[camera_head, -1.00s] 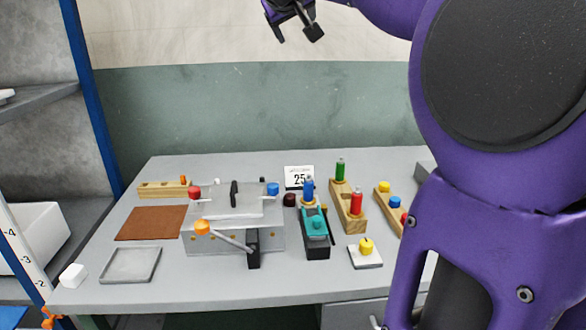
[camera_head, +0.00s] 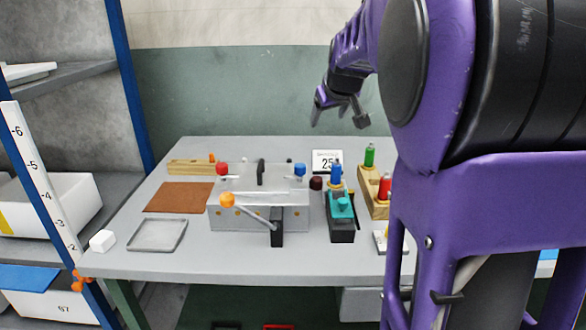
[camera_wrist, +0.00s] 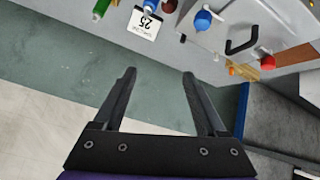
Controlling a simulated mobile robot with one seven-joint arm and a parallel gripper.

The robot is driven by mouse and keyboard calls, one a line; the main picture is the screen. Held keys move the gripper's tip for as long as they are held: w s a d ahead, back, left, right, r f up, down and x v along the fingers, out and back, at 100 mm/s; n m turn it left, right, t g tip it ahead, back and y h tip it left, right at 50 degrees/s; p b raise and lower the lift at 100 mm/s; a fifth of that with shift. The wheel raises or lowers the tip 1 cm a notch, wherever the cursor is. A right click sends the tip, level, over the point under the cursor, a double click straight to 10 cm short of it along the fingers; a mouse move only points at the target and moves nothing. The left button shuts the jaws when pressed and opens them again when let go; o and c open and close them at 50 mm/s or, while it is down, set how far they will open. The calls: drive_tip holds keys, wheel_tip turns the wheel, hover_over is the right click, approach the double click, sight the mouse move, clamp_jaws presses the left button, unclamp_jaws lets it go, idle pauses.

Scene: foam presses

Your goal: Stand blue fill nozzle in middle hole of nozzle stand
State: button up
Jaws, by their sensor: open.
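The blue fill nozzle (camera_head: 336,175) stands upright on a small pale base behind the teal-and-black device; its end also shows at the top edge of the wrist view (camera_wrist: 150,5). The wooden nozzle stand (camera_head: 368,200) is to its right, partly hidden by my arm. A green nozzle (camera_head: 369,155) stands at its far end and a red nozzle (camera_head: 384,187) nearer. The middle hole between them is not clearly visible. My gripper (camera_head: 338,110) is open and empty, in the air above the back of the table; its two fingers show apart in the wrist view (camera_wrist: 160,76).
The grey press (camera_head: 260,195), with red, blue and orange knobs, stands left of the nozzle. A number card (camera_head: 326,160) stands right behind it, and a dark round knob (camera_head: 316,183) is beside it. The teal device (camera_head: 341,210) is in front. A tray (camera_head: 157,235) lies front left.

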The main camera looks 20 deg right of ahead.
drive_tip(key=m+y+b, duration=0.1)
drive_tip(key=m, duration=0.1)
approach(336, 168)
drive_tip(key=x, duration=0.8)
drive_tip(key=shift+w+d+f+b, duration=0.1)
drive_tip(key=shift+w+f+b, duration=0.15)
drive_tip(key=shift+b, duration=0.1)
drive_tip(key=shift+w+d+r+x, duration=0.1)
drive_tip(key=shift+x, duration=1.4)
drive_tip(key=shift+w+d+r+x, duration=0.1)
drive_tip(key=shift+d+r+x, duration=0.05)
drive_tip(key=shift+x, duration=1.3)
clamp_jaws()
